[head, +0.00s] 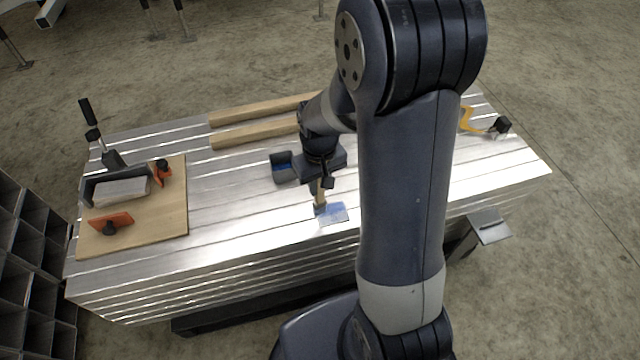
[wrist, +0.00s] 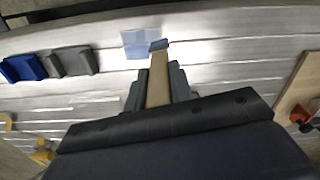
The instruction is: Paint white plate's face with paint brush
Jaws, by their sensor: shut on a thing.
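The plate (head: 338,215) lies flat near the front edge of the aluminium trailer bed. Its face shows blue paint with paler patches, and it also shows in the wrist view (wrist: 137,38). My gripper (head: 322,184) is above and beside it, shut on the wooden handle of the paint brush (head: 319,199). In the wrist view the brush handle (wrist: 158,82) sits between the fingers. The bristle end is at the plate's right edge there; I cannot tell whether it touches. A dark paint container (head: 283,168) with blue inside stands behind and left of the plate.
A wooden board (head: 177,212) with a grey block and orange clamps lies at the left of the aluminium surface (head: 240,225). Two wooden bars (head: 255,134) lie at the back. A yellow-orange clamp (head: 467,120) is at the right rear. Bare metal separates plate and board.

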